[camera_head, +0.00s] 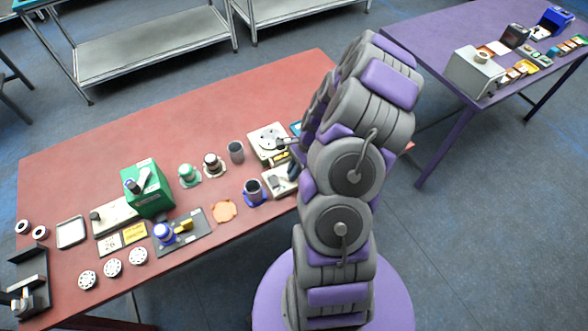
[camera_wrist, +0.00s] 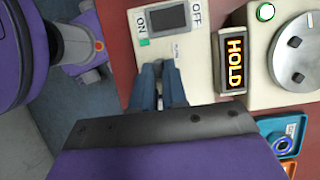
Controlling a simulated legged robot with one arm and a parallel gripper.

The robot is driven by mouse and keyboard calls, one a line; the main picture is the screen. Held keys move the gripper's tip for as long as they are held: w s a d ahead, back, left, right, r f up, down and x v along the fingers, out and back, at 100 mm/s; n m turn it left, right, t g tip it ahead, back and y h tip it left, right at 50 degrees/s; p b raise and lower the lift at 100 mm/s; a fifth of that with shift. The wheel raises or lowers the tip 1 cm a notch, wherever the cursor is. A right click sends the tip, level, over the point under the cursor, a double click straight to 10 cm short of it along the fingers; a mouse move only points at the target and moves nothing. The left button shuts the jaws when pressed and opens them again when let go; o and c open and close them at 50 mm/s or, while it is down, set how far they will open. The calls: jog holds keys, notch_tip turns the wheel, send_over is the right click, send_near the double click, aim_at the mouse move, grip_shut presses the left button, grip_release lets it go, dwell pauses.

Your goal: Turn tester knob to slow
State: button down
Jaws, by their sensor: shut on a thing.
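In the wrist view my gripper (camera_wrist: 159,80) has its two dark fingers close together over the lower part of a pale box marked ON and OFF (camera_wrist: 187,62). They are shut on a small part there, apparently the tester knob, which the fingers mostly hide. A display (camera_wrist: 233,60) beside it reads HOLD in lit letters. It belongs to a pale unit with a round grey disc (camera_wrist: 299,55) and a green-ringed light. In the head view the disc unit (camera_head: 268,138) and the pale box (camera_head: 275,184) stand at the red table's right end, partly behind my arm. No slow marking is readable.
On the red table (camera_head: 95,150) stand a green box (camera_head: 150,190), a blue-based cup (camera_head: 254,193), an orange disc (camera_head: 224,211) and several small parts. In the wrist view a blue tray (camera_wrist: 286,128) lies near the disc unit. A purple table stands at the right.

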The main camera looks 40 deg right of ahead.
jog(key=shift+a, duration=0.25)
jog(key=shift+n, duration=0.3)
jog(key=n+p, duration=0.1)
jog(key=n+g+p, duration=0.1)
jog(key=shift+a+n, duration=0.2)
jog(key=shift+n, duration=0.2)
jog(key=n+g+p, duration=0.1)
jog(key=n+g, duration=0.1)
jog(key=n, duration=0.2)
jog(key=shift+w+n+p, duration=0.15)
jog(key=shift+n+p, duration=0.15)
jog(key=shift+p, duration=0.05)
jog(key=n, duration=0.2)
jog(key=n+g+h+p, duration=0.1)
jog(key=n, duration=0.2)
jog(key=shift+a+g+h+p, duration=0.15)
jog(key=shift+g+h+p, duration=0.15)
jog(key=shift+f+n+g+h+p, duration=0.1)
jog(key=shift+n+g+h+p, duration=0.2)
jog(key=shift+n, duration=0.95)
jog(key=shift+f+n+g+h+p, duration=0.1)
jog(key=shift+n+h+p, duration=0.3)
jog(key=shift+n, duration=0.85)
